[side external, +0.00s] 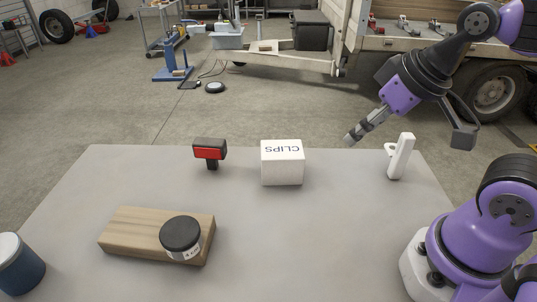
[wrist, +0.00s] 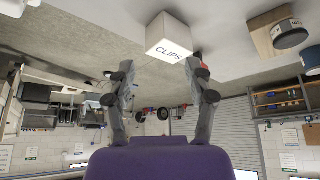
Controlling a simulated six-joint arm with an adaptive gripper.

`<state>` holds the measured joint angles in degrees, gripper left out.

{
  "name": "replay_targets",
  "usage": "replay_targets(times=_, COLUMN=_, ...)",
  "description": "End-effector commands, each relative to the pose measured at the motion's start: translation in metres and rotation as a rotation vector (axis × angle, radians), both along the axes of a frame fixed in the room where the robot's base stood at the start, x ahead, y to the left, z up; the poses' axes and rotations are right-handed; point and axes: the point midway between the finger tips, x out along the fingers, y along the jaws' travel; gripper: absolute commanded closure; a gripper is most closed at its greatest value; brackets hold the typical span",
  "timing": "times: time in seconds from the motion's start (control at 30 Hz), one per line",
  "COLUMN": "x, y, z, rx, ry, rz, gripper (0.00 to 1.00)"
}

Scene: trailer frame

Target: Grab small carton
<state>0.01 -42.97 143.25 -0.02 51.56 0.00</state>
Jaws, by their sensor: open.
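The small carton (side external: 282,166) is a white box marked CLIPS, standing upright near the far edge of the grey table. In the wrist view the carton (wrist: 167,38) shows at the top centre, beyond the fingertips. My gripper (side external: 408,134) is above the right far part of the table, to the right of the carton and apart from it. Its two fingers are spread wide with nothing between them; they also show in the wrist view (wrist: 162,76).
A red and black item (side external: 209,151) stands left of the carton. A white upright item (side external: 400,158) stands right, below my gripper. A wooden block (side external: 128,232) with a black-lidded jar (side external: 181,238) lies front left. A blue can (side external: 20,268) stands at the left edge. The table centre is clear.

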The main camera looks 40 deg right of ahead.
Motion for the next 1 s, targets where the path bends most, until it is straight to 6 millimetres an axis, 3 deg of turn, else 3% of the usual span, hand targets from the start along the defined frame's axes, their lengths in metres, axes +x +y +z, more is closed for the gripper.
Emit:
replay_targets(times=0.07, x=0.000, y=0.000, z=0.000, rx=0.000, ry=0.000, rz=0.000, gripper=0.38)
replay_targets(times=0.1, x=0.000, y=0.000, z=0.000, rx=0.000, ry=0.000, rz=0.000, gripper=0.33)
replay_targets(times=0.17, x=0.000, y=0.000, z=0.000, rx=0.000, ry=0.000, rz=0.000, gripper=0.04)
replay_targets(times=0.2, x=0.000, y=0.000, z=0.000, rx=0.000, ry=0.000, rz=0.000, gripper=0.00)
replay_targets(times=0.67, x=0.003, y=0.000, z=0.000, rx=-0.006, ry=0.006, rz=0.017, gripper=0.00)
replay_targets(times=0.77, x=0.016, y=0.002, z=0.000, rx=-0.025, ry=0.034, rz=0.092, gripper=0.00)
replay_targets(times=1.0, x=0.082, y=0.002, z=-0.021, rx=-0.068, ry=0.113, rz=0.475, gripper=0.00)
